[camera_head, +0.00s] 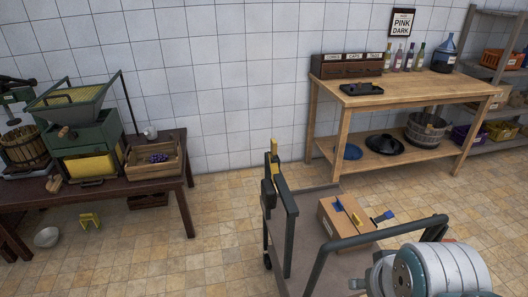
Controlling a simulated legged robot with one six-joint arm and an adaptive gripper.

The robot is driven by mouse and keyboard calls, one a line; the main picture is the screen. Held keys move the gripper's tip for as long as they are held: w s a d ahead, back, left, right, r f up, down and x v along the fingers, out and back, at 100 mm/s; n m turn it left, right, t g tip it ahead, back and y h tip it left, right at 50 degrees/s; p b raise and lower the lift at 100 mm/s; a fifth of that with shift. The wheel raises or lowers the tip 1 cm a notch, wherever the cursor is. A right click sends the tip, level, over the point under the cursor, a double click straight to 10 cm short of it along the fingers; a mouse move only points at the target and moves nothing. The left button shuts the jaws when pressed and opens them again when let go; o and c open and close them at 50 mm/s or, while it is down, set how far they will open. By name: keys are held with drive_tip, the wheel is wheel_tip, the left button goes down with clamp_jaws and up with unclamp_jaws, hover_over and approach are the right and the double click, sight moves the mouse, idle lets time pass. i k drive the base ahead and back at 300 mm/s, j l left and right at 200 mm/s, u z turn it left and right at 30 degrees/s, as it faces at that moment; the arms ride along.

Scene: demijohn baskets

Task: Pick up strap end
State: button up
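I cannot clearly make out a strap end. A brown cardboard box (346,218) stands on the grey cart (318,256) in the lower middle. Small yellow and blue pieces lie on the box top; they are too small to tell what they are. A blue-ended dark item (383,217) sticks out at the box's right side. A narrow yellow piece (274,150) stands at the top of the cart's left upright. Part of my arm shows at the lower right, in front of the cart. My gripper's fingers are not visible.
A wooden bench (405,91) with bottles and a demijohn (445,54) stands at the back right, beside metal shelving. A dark table (165,192) with a green crusher (88,128) is at left. A bowl (47,237) and yellow stool (90,221) are on the floor. Tiled floor between is clear.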

sight(273, 143)
drive_tip(key=j+z, duration=0.4)
drive_tip(key=j, duration=0.85)
drive_tip(key=j+z, duration=0.4)
drive_tip(key=j, duration=0.9)
drive_tip(key=i+j+z, duration=0.15)
drive_tip(key=j, duration=0.2)
drive_tip(key=i+j+z, duration=0.1)
drive_tip(key=j, duration=0.2)
drive_tip(key=i+j+z, duration=0.15)
drive_tip(key=j, duration=0.2)
drive_tip(key=i+j+z, duration=0.1)
drive_tip(key=j, duration=0.3)
drive_tip(key=i+j+z, duration=0.15)
drive_tip(key=j, duration=0.2)
drive_tip(key=i+j+z, duration=0.25)
drive_tip(key=i, duration=0.15)
drive_tip(key=i+j+z, duration=0.25)
drive_tip(key=i, duration=0.15)
